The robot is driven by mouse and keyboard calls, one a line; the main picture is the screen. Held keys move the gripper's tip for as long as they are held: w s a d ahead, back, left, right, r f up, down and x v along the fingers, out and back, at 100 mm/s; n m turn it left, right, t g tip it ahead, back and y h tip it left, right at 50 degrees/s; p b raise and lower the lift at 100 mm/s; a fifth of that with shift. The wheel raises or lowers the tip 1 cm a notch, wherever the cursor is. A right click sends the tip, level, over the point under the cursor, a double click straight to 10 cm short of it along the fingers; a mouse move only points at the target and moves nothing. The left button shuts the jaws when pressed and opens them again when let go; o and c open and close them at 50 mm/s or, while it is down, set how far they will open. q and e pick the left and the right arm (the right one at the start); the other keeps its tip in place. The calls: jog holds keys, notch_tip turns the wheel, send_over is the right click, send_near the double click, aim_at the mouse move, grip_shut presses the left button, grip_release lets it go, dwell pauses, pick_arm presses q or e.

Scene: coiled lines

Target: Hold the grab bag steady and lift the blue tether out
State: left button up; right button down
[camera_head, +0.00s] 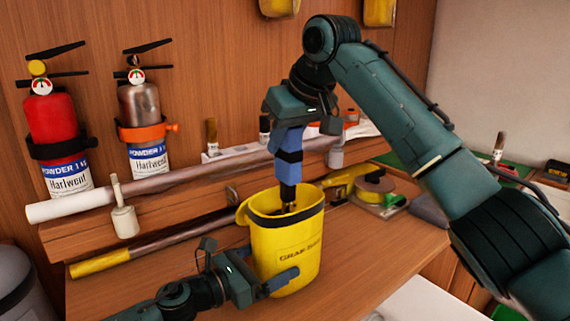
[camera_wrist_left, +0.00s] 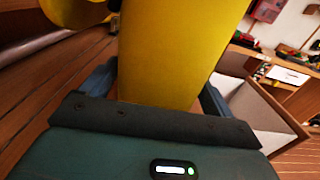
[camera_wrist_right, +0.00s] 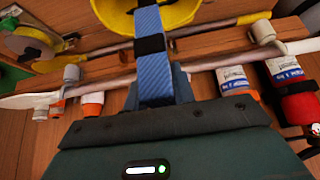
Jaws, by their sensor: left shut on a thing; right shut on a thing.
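The yellow grab bag (camera_head: 300,262) stands upright on the wooden bench, its mouth open upward. My left gripper (camera_head: 258,277) is shut on its near lower side; in the left wrist view the yellow wall (camera_wrist_left: 180,50) sits between the fingers. My right gripper (camera_head: 288,124) is above the mouth, shut on the blue tether (camera_head: 289,172). The tether hangs straight down with a black band across it, and its dark lower end is at the bag's mouth. The right wrist view shows the blue strap (camera_wrist_right: 155,78) running from the fingers towards the bag (camera_wrist_right: 178,14). The bag's bottom inside is hidden.
A long pole (camera_head: 180,190) lies along the ledge behind the bag, and a yellow-ended pole (camera_head: 100,263) lies left of it. Two extinguishers, red (camera_head: 52,120) and silver (camera_head: 140,108), hang on the wall. A reel-like yellow item (camera_head: 373,186) lies right of the bag.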

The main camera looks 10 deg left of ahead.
dwell(0.3)
pick_arm(q)
jog(key=o, duration=1)
jog(key=shift+s+a, duration=0.1)
